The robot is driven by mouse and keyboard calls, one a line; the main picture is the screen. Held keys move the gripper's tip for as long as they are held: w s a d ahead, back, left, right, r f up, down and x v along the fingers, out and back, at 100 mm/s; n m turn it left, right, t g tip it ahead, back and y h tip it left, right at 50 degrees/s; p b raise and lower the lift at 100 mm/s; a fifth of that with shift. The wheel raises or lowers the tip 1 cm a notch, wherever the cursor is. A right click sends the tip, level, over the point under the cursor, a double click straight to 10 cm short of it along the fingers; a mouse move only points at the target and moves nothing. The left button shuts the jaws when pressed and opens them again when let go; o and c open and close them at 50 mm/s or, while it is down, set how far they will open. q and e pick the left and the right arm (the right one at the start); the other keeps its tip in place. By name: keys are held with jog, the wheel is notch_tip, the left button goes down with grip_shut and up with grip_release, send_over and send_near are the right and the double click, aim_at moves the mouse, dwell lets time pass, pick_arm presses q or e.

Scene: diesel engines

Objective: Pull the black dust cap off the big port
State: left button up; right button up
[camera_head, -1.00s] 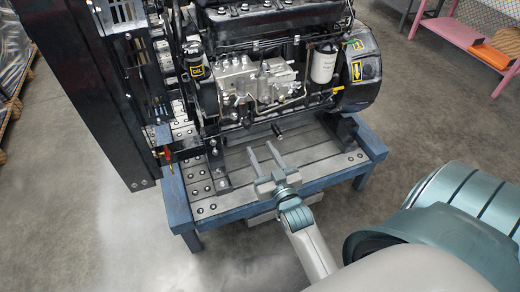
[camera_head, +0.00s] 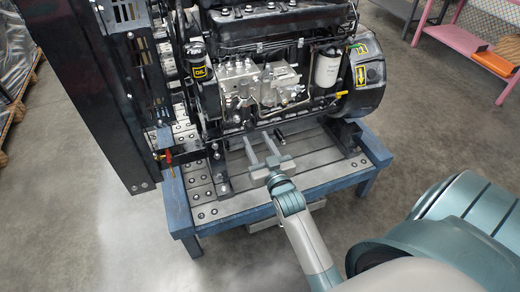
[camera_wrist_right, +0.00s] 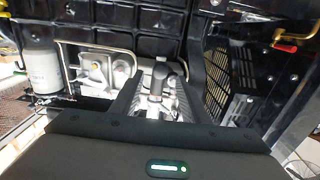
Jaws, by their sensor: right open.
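A dark, rounded cap (camera_wrist_right: 160,73), which looks like the black dust cap, sits on a silvery fitting in the right wrist view. It shows between the dark fingers of my right gripper (camera_wrist_right: 162,68); how far ahead of them it lies, I cannot tell. In the head view, my right gripper (camera_head: 258,139) is open and empty over the bench, in front of the engine's lower edge, its fingers pointing at the engine. The big port is hard to single out on the silvery pump block (camera_head: 236,75) there. My left gripper is not in view.
The engine stands on a blue-framed bench (camera_head: 240,212) with a slotted top. A white filter (camera_head: 326,68) is on the engine's right. A small dark piece (camera_head: 280,134) lies near the right finger.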

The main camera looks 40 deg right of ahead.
aim_at(251, 130)
jog(key=shift+x, duration=2.45)
jog(key=shift+p, duration=0.3)
jog(key=c, duration=1)
